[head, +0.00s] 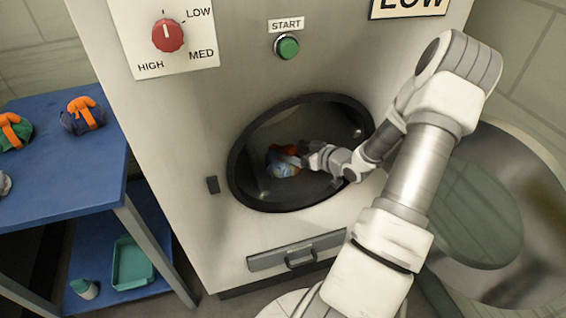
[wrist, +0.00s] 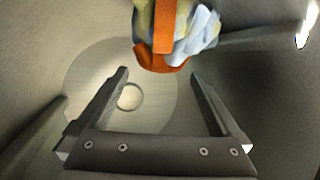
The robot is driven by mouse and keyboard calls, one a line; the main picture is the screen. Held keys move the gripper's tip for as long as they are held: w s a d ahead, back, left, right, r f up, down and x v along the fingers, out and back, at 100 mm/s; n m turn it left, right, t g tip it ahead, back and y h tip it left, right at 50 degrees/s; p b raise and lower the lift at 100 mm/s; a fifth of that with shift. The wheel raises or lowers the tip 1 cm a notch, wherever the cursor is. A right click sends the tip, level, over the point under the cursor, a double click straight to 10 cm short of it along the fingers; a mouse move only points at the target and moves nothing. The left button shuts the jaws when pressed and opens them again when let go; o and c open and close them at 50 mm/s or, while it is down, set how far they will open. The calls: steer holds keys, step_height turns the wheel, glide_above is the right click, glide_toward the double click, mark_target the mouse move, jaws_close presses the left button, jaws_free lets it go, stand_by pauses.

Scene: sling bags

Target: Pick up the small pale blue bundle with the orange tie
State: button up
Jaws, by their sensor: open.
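The small pale blue bundle (head: 281,168) with an orange tie lies inside the machine's round drum in the head view. In the wrist view the bundle (wrist: 198,32) is at the top centre, its orange strap running down the middle and its left side looking yellowish. Its top is cut off by the frame edge. My gripper (head: 300,160) reaches through the opening, close to the bundle's right side. In the wrist view my gripper (wrist: 160,76) is open, with nothing between its fingers; the bundle is beyond the fingertips. Contact cannot be told.
The round door (head: 480,215) stands open at right. A blue table (head: 75,165) at left holds a dark blue bundle (head: 82,117) and a green bundle (head: 14,132), both orange-tied. A teal tray (head: 132,262) sits below.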

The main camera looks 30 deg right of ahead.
mark_target(288, 148)
steer(key=b+x, duration=0.2)
steer(key=x, duration=0.3)
steer(key=shift+a+r, duration=0.1)
jaws_close()
stand_by(0.3)
